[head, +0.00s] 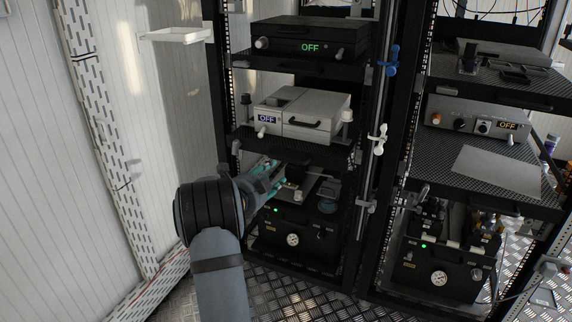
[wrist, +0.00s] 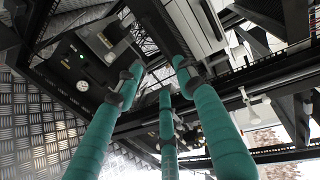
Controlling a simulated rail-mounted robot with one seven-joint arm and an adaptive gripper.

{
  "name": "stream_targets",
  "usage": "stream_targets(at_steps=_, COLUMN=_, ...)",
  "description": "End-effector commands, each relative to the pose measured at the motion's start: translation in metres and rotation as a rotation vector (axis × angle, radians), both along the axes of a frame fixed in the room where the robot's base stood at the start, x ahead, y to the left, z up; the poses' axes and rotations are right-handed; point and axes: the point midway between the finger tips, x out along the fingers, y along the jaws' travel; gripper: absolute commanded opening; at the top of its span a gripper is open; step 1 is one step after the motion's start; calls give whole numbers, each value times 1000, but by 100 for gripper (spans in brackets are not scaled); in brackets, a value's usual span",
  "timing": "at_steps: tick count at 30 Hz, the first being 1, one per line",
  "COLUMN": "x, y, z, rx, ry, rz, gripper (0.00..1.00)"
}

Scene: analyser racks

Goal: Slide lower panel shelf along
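A black perforated shelf (head: 318,155) in the left rack carries a grey-white analyser box (head: 290,112) with an "OFF" display. My gripper (head: 272,174) has teal fingers and is just below this shelf's front edge, on the left side, above the lowest black unit. In the wrist view my gripper (wrist: 160,72) shows three fingers with gaps between the tips. I see nothing clearly held between them. Whether a fingertip touches the shelf cannot be told. My arm hides part of the rack's lower left.
The lowest black unit (head: 292,224) has a gauge and a green light. A black "OFF" unit (head: 310,40) sits on the upper shelf. A second rack stands right, with its own perforated shelf (head: 530,204). White wall lies left; patterned metal floor (head: 290,300) is open in front.

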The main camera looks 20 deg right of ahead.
Motion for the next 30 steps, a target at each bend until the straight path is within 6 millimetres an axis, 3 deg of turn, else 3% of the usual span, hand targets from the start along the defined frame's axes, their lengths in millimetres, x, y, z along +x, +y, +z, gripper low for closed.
stream_targets(at_steps=8, x=9, y=-12, z=3, rx=62, ry=-101, rz=-29, gripper=38)
stream_targets(at_steps=21, x=58, y=-66, z=-13, rx=61, ry=-97, rz=-27, gripper=38)
stream_targets(at_steps=30, x=68, y=-76, z=-16, rx=61, ry=-96, rz=-24, gripper=38)
